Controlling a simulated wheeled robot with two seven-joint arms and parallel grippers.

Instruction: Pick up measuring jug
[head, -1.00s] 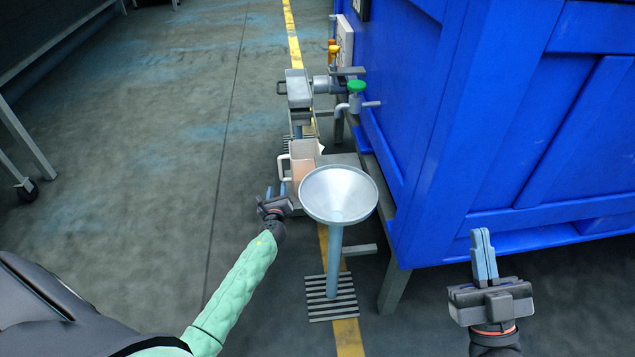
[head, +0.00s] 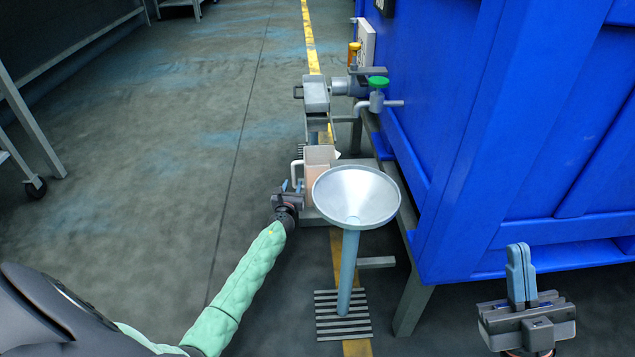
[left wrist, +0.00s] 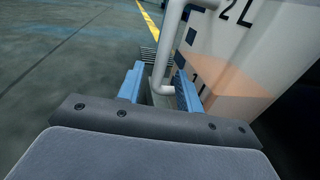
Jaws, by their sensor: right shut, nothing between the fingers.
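The measuring jug (head: 319,174) is a pale, translucent jug with orange-tinted contents and a white handle on its left side. It stands on a grey ledge behind the funnel. In the left wrist view the jug (left wrist: 245,62) fills the right side, with "2L" marked on it. My left gripper (head: 292,186) is at the jug's handle. In the left wrist view its blue fingers (left wrist: 160,92) are apart, on either side of the handle's lower part (left wrist: 168,60); contact is not clear. My right gripper (head: 520,272) is shut and empty at the lower right, away from the jug.
A large metal funnel (head: 356,196) on a blue stem stands just in front of the jug, over a floor grate (head: 328,322). A blue container (head: 450,130) fills the right. A green-knobbed valve (head: 377,84) is behind.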

